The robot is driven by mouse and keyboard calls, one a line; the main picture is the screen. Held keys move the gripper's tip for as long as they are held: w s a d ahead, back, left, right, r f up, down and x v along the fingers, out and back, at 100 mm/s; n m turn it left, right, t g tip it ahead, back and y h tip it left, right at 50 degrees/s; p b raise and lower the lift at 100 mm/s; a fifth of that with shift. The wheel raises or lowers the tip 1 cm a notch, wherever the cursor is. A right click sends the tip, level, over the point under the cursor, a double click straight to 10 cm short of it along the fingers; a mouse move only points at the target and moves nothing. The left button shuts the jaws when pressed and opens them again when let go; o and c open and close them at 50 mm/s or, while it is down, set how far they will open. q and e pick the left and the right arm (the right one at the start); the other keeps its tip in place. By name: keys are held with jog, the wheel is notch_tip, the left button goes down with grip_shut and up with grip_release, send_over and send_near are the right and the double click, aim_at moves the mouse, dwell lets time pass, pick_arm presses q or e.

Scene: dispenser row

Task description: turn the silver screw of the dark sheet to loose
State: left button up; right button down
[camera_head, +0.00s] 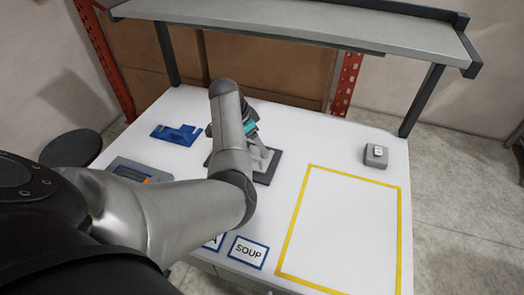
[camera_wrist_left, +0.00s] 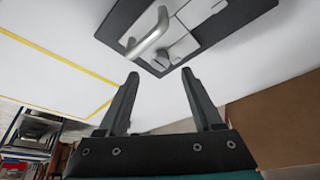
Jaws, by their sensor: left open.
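The dark sheet (camera_head: 269,171) lies on the white table, partly hidden by my left arm in the head view. In the left wrist view the dark sheet (camera_wrist_left: 240,18) shows at the top, with pale grey plates on it. A bent silver bar (camera_wrist_left: 150,36) stands out from it, with a small dark grey round part (camera_wrist_left: 161,58) beside it. I cannot tell for certain which is the screw. My left gripper (camera_wrist_left: 159,73) is open and empty, its fingertips apart from the bar and sheet. My right gripper is not in view.
A blue fixture (camera_head: 176,134) stands at the back left. A yellow outline (camera_head: 290,235) bounds clear table. A SOUP label (camera_head: 248,252) lies in front. A grey shelf (camera_head: 300,25) overhangs the back.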

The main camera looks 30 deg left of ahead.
pick_arm(q)
jog(key=shift+b+x, duration=0.65)
jog(key=shift+x, duration=1.9)
jog(key=shift+a, duration=0.1)
jog(key=shift+c, duration=0.4)
grip_shut()
